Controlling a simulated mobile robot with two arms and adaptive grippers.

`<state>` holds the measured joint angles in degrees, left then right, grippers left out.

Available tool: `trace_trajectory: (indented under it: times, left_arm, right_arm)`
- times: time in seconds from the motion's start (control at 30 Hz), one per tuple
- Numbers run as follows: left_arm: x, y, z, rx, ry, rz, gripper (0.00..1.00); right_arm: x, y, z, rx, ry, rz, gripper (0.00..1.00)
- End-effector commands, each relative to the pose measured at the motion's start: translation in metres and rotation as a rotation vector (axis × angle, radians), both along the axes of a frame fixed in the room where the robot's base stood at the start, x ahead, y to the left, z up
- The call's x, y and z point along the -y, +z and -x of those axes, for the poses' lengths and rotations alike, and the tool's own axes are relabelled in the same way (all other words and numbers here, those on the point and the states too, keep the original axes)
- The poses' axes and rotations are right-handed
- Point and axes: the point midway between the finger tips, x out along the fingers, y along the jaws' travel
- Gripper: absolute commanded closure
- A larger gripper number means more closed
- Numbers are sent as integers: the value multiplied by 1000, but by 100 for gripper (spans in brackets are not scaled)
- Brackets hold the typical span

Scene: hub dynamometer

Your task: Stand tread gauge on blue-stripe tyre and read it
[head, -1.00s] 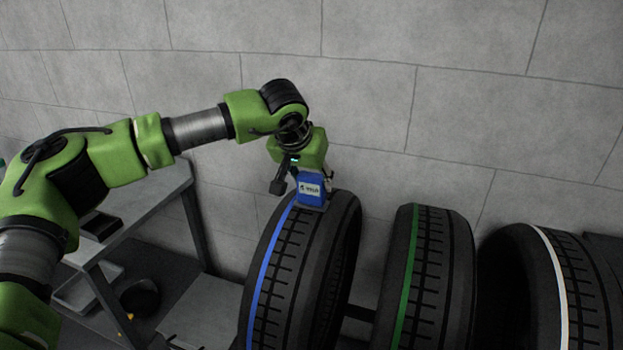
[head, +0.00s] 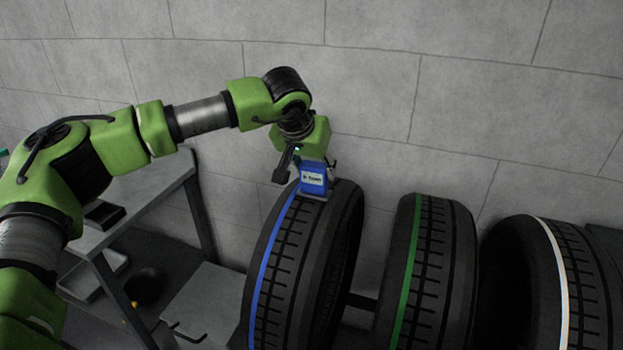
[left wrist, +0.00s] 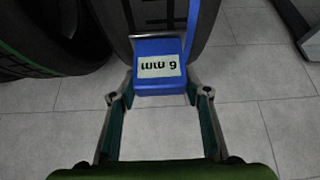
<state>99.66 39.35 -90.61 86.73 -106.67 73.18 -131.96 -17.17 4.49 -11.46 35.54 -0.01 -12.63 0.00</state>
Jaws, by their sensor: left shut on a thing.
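The tread gauge (head: 314,178) is a blue block with a pale label and a grey foot. It stands upright on top of the blue-stripe tyre (head: 300,260), its foot appearing to touch the tread. My left gripper (head: 315,165) is shut on the gauge from above. My right gripper is in neither view.
A green-stripe tyre (head: 430,270) and a white-stripe tyre (head: 545,280) stand to the right in the same row. A grey table (head: 150,200) with a dark tray (head: 104,215) is at the left. A block wall (head: 400,90) is behind.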

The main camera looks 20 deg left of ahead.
Motion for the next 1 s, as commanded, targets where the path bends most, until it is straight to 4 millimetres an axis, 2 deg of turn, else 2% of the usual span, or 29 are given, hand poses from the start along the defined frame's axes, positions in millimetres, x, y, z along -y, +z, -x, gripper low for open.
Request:
trace_trajectory:
  times: [0.63,1.0]
  left_arm:
    - [0,48,0,1,0,0,79]
    - [0,50,0,1,-1,1,79]
  right_arm:
    - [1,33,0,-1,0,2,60]
    - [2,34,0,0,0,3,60]
